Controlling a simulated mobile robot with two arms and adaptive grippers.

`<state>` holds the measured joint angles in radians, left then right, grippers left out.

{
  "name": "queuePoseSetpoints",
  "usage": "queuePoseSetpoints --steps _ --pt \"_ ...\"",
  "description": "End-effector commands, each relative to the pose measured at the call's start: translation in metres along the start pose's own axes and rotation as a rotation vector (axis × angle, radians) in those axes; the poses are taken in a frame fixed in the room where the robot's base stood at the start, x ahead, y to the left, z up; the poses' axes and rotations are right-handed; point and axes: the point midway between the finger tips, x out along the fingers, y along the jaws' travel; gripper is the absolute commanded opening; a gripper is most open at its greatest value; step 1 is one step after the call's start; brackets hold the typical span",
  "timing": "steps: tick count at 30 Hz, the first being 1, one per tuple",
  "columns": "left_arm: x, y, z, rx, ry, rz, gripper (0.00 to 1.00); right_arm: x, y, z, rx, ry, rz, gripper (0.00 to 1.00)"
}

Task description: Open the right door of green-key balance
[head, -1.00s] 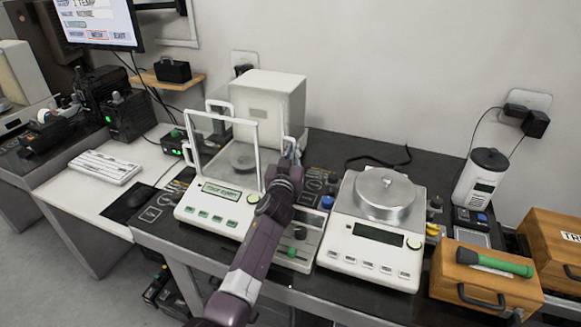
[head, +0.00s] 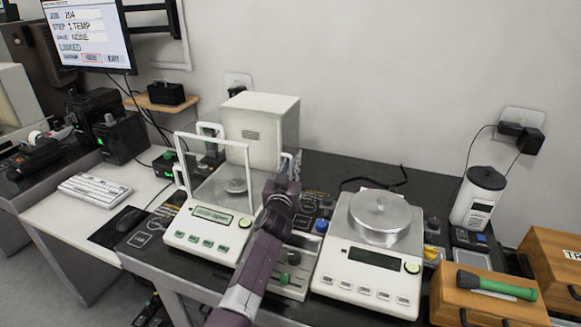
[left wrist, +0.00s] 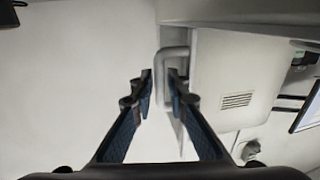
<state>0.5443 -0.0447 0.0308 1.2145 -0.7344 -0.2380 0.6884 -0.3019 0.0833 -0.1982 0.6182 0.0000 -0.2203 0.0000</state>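The green-key balance (head: 206,235) stands left of centre in the head view, with a white-framed glass shield (head: 246,152) and a row of green keys. Its right door's white handle (head: 287,160) shows at the shield's right side, just above my left gripper (head: 281,180). In the left wrist view the handle (left wrist: 159,62) stands upright at the fingertips, with one bar in the gap between them. My left gripper (left wrist: 161,80) is open, fingers on either side of that bar; contact cannot be told. My right gripper is not in view.
A second balance (head: 362,279) with a round metal cover (head: 380,214) stands to the right. A small unit (head: 280,275) with knobs lies partly behind my arm, between the balances. Wooden boxes (head: 475,300) are far right; the wall (head: 400,80) is behind.

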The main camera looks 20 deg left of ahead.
Motion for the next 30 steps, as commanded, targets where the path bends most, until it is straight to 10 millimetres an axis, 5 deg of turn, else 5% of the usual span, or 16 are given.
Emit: queuePoseSetpoints --steps 7,21,30 --pt "-0.015 -0.001 0.001 0.001 0.000 -0.001 0.15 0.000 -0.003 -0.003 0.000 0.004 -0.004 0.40" --pt "-0.096 0.000 0.001 -0.001 -0.001 0.001 0.15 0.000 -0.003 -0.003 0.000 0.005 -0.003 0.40" --pt "-0.120 0.001 0.000 0.000 0.000 0.001 0.15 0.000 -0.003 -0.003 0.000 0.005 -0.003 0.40"
